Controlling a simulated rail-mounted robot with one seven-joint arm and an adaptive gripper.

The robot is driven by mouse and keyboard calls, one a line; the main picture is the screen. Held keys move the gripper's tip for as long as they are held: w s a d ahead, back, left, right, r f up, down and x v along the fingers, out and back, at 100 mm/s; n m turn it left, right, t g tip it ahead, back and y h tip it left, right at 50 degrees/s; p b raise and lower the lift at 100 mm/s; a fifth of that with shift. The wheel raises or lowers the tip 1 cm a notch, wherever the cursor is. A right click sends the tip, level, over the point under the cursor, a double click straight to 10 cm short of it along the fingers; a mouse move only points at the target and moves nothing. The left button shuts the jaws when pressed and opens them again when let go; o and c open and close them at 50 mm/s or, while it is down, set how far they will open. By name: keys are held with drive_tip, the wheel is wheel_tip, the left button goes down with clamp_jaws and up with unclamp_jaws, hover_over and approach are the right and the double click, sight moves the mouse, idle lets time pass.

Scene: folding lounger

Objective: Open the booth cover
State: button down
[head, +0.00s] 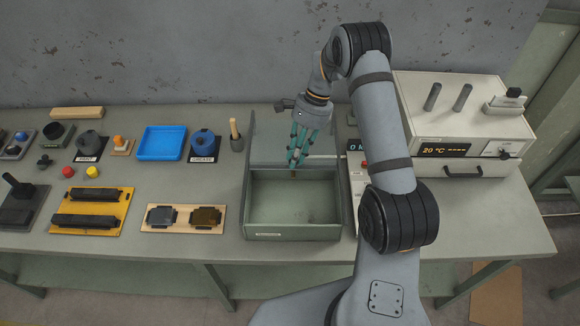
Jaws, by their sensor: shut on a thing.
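The booth (292,236) is a grey-green box on the bench, left of my arm. Its front part is open from above, and I see its empty floor. The booth cover (268,150) looks like a pale, see-through panel over the back part. My gripper (297,162) points down at the cover's front edge, near its middle. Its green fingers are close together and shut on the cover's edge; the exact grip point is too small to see.
Right of the booth stands a scale (358,172), partly behind my arm, and a white heater unit (460,125) with two posts. The bench front is clear.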

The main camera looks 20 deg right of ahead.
drive_tip(key=shift+w+a+r, duration=0.1)
drive_tip(key=shift+w+a, duration=0.05)
drive_tip(key=shift+w, duration=0.15)
drive_tip(key=c, duration=1.5)
unclamp_jaws()
drive_tip(key=shift+c, duration=0.2)
drive_tip(key=v, duration=1.2)
